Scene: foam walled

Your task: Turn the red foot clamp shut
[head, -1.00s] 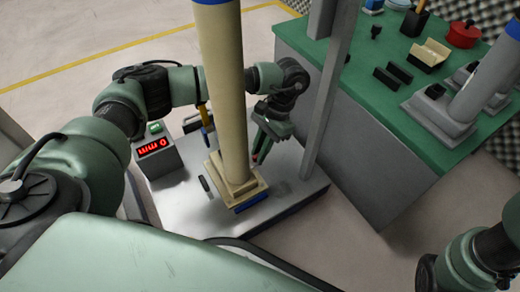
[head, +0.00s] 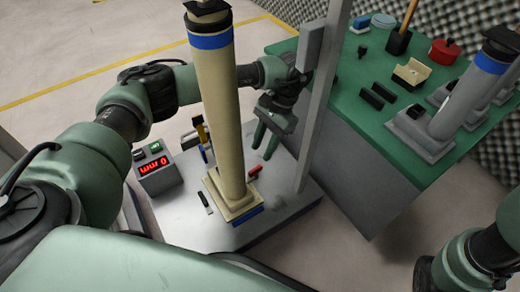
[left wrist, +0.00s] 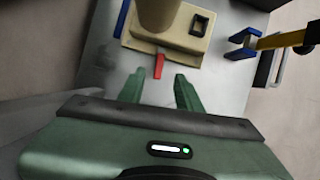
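The red foot clamp (head: 255,171) is a small red bar on the base plate (head: 180,222), at the foot of the cream column (head: 222,110). In the left wrist view the red clamp (left wrist: 158,66) points from the cream foot (left wrist: 190,42) toward my gripper. My left gripper (head: 264,146) is open and empty, above and behind the red clamp in the head view. In the left wrist view its fingers (left wrist: 159,80) stand either side of the clamp's near end, with gaps. Contact is not visible. My right gripper is out of view.
A blue clamp (left wrist: 122,18) and another blue part (left wrist: 243,40) flank the foot. A grey display box (head: 155,170) stands left. A grey upright post (head: 315,120) is close right of my left gripper. The green bench (head: 350,125) holds several objects.

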